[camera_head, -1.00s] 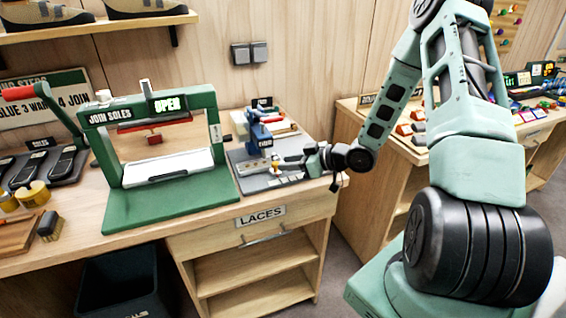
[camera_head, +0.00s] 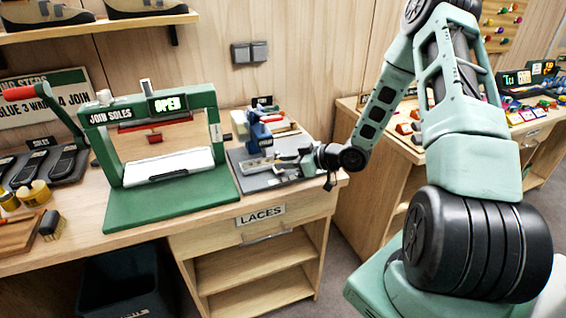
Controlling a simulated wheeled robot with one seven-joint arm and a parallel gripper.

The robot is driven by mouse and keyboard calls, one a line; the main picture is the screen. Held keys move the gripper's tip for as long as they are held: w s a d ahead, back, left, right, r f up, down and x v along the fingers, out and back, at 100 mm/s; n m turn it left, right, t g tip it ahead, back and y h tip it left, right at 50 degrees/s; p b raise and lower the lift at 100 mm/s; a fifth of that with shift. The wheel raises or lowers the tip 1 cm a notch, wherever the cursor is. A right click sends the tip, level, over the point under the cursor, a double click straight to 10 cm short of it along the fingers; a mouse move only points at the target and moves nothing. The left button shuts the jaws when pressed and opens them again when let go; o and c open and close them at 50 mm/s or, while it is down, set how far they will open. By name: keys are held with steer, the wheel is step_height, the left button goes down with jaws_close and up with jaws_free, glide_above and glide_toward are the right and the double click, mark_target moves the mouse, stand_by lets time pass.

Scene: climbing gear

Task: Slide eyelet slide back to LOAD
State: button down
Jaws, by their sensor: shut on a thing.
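The eyelet press (camera_head: 258,135) is a small blue upright tool on a dark grey base plate (camera_head: 247,181), on the bench above the LACES label. A light metal slide (camera_head: 259,165) lies on the plate in front of the blue press. My gripper (camera_head: 280,162) reaches in from the right, low over the plate, and is shut at the slide's right end. The fingers hide the part that they hold. The LOAD marking is too small to make out.
The green sole-joining press (camera_head: 160,211), its display reading OPEN, stands left of the plate. A red-and-wood item (camera_head: 278,123) lies behind the blue press. Another bench (camera_head: 400,140) with small coloured parts stands at the right.

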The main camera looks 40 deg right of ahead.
steer(key=s+d, duration=0.1)
steer(key=d, duration=0.3)
steer(key=s+d+p, duration=0.1)
steer(key=d, duration=0.4)
steer(key=s+d+p, duration=0.1)
steer(key=s+d, duration=0.1)
steer(key=d, duration=0.3)
steer(key=c, duration=1.5)
jaws_free()
steer(key=shift+d, duration=0.1)
steer(key=shift+c, duration=0.2)
steer(key=shift+s, duration=0.1)
steer(key=b+v, duration=0.2)
steer(key=v, duration=1.5)
steer(key=shift+s, duration=0.15)
steer(key=shift+d, duration=0.1)
